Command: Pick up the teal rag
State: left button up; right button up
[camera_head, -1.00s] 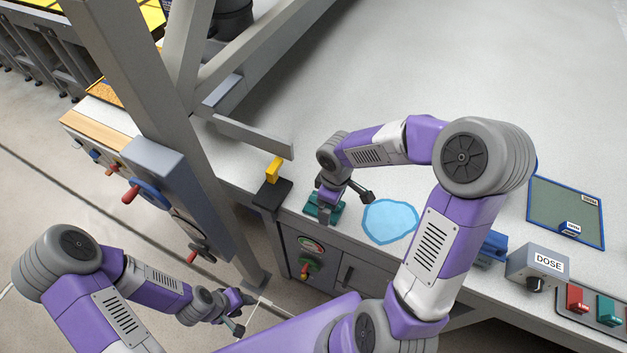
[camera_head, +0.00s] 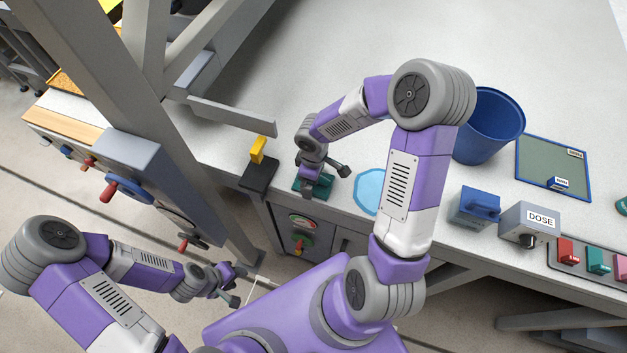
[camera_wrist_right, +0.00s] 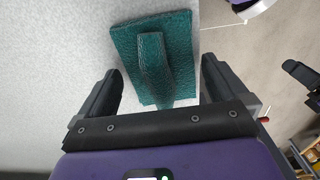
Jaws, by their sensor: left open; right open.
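The teal rag (camera_head: 323,186) lies flat on the light worktop near its front edge, below my right gripper, which hides part of it. In the right wrist view the rag (camera_wrist_right: 125,42) has a raised fold along its middle, and the fold's near end lies between the two fingers. My right gripper (camera_wrist_right: 160,92) is open, pointing down, with nothing held; in the head view its fingers (camera_head: 308,188) are mostly hidden by the wrist. My left gripper (camera_head: 236,283) is open and empty, low over the floor in front of the bench.
A light-blue patch (camera_head: 368,190) lies right of the rag, partly behind my right arm. A yellow-handled black block (camera_head: 259,173) and a grey frame post (camera_head: 185,150) stand to the left. A blue bucket (camera_head: 487,130), blue block (camera_head: 470,207) and DOSE box (camera_head: 528,224) are to the right.

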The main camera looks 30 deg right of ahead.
jog(key=shift+c, duration=0.3)
jog(key=c, duration=0.8)
